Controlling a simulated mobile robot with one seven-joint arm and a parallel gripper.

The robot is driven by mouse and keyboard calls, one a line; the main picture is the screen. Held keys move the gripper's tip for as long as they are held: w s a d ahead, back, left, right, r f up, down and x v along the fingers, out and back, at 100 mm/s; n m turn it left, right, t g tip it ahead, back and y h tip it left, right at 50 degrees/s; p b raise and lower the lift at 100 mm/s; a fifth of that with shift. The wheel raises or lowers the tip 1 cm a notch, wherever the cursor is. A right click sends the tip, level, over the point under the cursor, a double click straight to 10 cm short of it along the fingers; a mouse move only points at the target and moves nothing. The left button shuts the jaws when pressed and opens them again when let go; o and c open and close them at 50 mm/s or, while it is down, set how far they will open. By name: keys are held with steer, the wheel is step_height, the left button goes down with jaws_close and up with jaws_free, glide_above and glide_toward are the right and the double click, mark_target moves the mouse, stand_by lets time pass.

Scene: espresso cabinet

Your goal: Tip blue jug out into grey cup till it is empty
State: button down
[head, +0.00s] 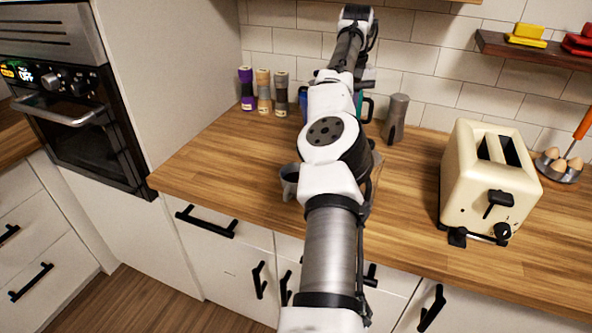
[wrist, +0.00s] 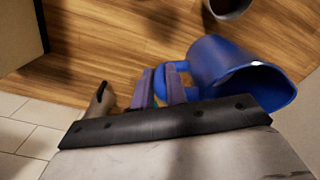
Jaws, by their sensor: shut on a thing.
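The blue jug (wrist: 210,62) is in the wrist view, right of my fingers, with its mouth facing the lower right. My gripper (wrist: 160,85) is shut on its handle. I cannot tell how far the jug is tilted or whether anything is in it. In the head view only a blue sliver (head: 302,103), likely the jug, shows left of my arm. A grey cup (head: 289,176) stands on the counter, partly behind my arm. A grey cup with a dark inside (wrist: 229,9) is cut off at the top of the wrist view, apart from the jug.
Purple, tan and dark grinders (head: 264,91) stand by the back wall. A grey bottle-shaped thing (head: 396,117) stands right of my arm, near a dark handle (head: 368,108). A cream toaster (head: 480,180) is at the right. The counter's left front (head: 215,165) is clear.

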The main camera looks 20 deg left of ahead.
steer(key=w+d+f+n+p, duration=0.2)
steer(key=d+f, duration=0.3)
steer(key=f, duration=0.4)
steer(key=shift+w+f+n, duration=0.4)
steer(key=shift+w+n, duration=0.25)
steer(key=shift+n, duration=0.15)
steer(key=shift+f, duration=0.15)
steer(key=shift+d+f+n+p, duration=0.3)
steer(key=shift+d+f, duration=0.2)
steer(key=shift+f, duration=0.4)
steer(key=shift+w+d+f, duration=0.1)
steer(key=shift+w+f, duration=0.1)
steer(key=shift+f, duration=0.2)
steer(key=shift+d+f+n, duration=0.3)
steer(key=shift+d+f, duration=0.05)
steer(key=shift+f, duration=0.3)
